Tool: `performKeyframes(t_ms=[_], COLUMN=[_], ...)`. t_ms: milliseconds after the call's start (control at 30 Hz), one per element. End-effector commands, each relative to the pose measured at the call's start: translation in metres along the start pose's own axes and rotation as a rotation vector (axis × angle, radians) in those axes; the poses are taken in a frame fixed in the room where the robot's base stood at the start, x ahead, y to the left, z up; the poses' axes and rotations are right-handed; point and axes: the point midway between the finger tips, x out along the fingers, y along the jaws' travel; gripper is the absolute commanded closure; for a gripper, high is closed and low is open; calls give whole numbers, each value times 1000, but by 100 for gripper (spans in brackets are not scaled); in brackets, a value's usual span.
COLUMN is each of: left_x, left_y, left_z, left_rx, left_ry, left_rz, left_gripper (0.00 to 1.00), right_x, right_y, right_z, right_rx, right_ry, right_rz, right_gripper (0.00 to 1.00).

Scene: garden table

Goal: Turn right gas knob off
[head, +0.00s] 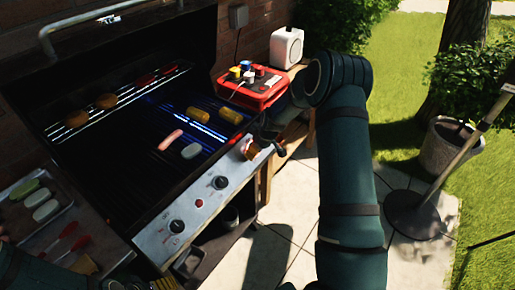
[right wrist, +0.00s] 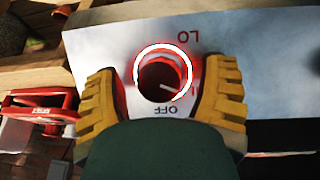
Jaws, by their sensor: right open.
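In the right wrist view the right gas knob (right wrist: 163,80) is dark, with a bright white ring and a red glow around it. The panel lettering looks upside down: LO above right, OFF just below, and a partly covered mark at right. A short pale line on the knob points right and slightly down. My right gripper (right wrist: 163,74) is open, its yellow fingers on either side of the knob with gaps. In the head view my right gripper (head: 257,149) is at the panel's right end and mostly hides this knob. My left gripper (head: 122,276) is partly seen at lower left.
The control panel (head: 150,243) has two more knobs, a middle one (head: 220,182) and a left one (head: 176,226). Sausages and other food lie on the grill grate (head: 120,165). A red caddy (head: 258,95) and a white box (head: 286,48) stand right of the grill. A food tray (head: 62,208) is at left.

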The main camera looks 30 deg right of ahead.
Motion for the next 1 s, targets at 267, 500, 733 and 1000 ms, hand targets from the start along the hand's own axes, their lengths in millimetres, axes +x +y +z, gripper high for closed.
performKeyframes(t_ms=[267, 500, 733, 1000], left_x=[0, 0, 1, 5], left_y=[0, 0, 0, -2], left_z=[0, 0, 0, 2], left_rx=[0, 0, 0, 1], left_ry=[0, 0, 0, -3], left_rz=[0, 0, 0, 0], left_gripper=[29, 29, 29, 29], right_x=[0, 0, 0, 1], right_y=[0, 0, 0, 1], right_z=[0, 0, 1, 1], right_rx=[0, 0, 15, 124], right_ry=[0, 0, -2, -11], right_rz=[0, 0, -6, -51], right_gripper=[73, 98, 98, 98])
